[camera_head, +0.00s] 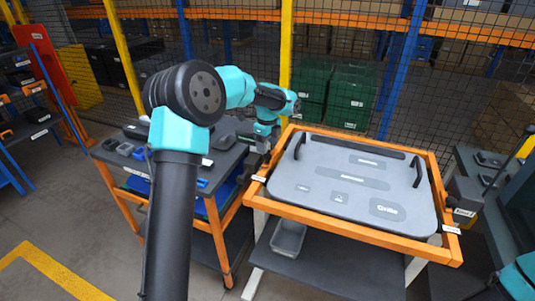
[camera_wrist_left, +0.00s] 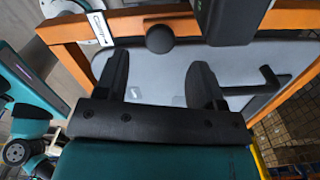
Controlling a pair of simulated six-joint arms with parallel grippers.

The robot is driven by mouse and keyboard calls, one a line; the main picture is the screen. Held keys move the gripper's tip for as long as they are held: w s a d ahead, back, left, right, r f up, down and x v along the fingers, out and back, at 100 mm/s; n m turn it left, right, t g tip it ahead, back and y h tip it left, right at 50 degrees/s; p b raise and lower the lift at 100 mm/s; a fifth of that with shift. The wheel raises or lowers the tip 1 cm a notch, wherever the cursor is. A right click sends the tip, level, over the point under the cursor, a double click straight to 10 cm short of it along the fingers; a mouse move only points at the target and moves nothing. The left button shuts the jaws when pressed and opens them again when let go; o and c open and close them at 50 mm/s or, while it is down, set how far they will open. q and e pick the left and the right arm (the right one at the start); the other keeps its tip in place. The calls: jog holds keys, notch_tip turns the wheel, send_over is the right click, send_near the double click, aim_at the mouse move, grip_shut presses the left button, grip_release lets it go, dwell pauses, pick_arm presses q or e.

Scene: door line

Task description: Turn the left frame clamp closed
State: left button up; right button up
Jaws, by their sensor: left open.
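The left frame clamp appears as a dark part (camera_head: 264,168) beside a white label on the left side of the orange frame (camera_head: 350,228). In the left wrist view a round black knob (camera_wrist_left: 160,39) at the orange rail is probably part of it. My left gripper (camera_head: 266,146) hangs over that side, small and partly hidden. In the left wrist view my left gripper (camera_wrist_left: 160,78) is open, with nothing between its two black fingers. The knob shows beyond the fingertips, roughly between them; contact is not visible. At the head view's lower right edge, only teal and dark parts of my right arm show.
A grey door panel (camera_head: 345,187) with two black handles lies in the frame. A dark block (camera_wrist_left: 235,20) stands close to the knob's right. A cart (camera_head: 215,170) with tools stands left, a grey bin (camera_head: 288,238) sits below, and mesh fencing is behind.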

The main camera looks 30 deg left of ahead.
aim_at(267, 155)
pick_arm(q)
jog(key=shift+f, duration=2.25)
grip_shut()
